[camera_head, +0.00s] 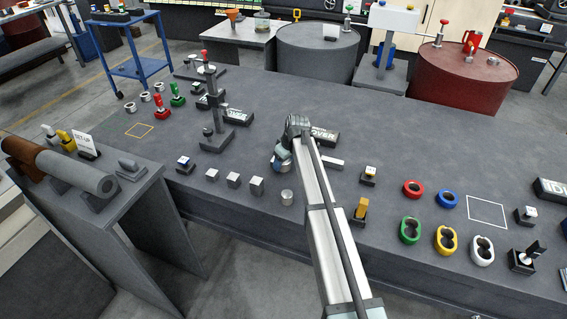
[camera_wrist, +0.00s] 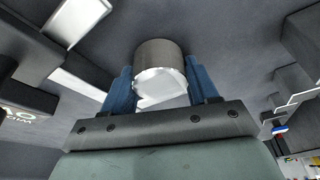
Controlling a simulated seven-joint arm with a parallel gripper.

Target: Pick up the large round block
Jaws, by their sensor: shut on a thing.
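The large round block is a silvery metal cylinder (camera_wrist: 158,52) between the two blue fingers of my gripper (camera_wrist: 161,88) in the wrist view. The fingers are shut on its sides. In the head view my gripper (camera_head: 284,157) is near the middle of the dark table, and the arm hides part of it. A bit of the round block shows beneath the gripper there. I cannot tell whether the block is clear of the table. A smaller round block (camera_head: 287,197) stands nearer the front edge.
Several square metal blocks (camera_head: 233,180) stand in a row left of the small round block. A dark labelled block (camera_head: 325,136) and a flat silver bar (camera_head: 332,161) lie right of the gripper. A dark post stand (camera_head: 216,138) rises to the left. Coloured rings (camera_head: 412,188) lie further right.

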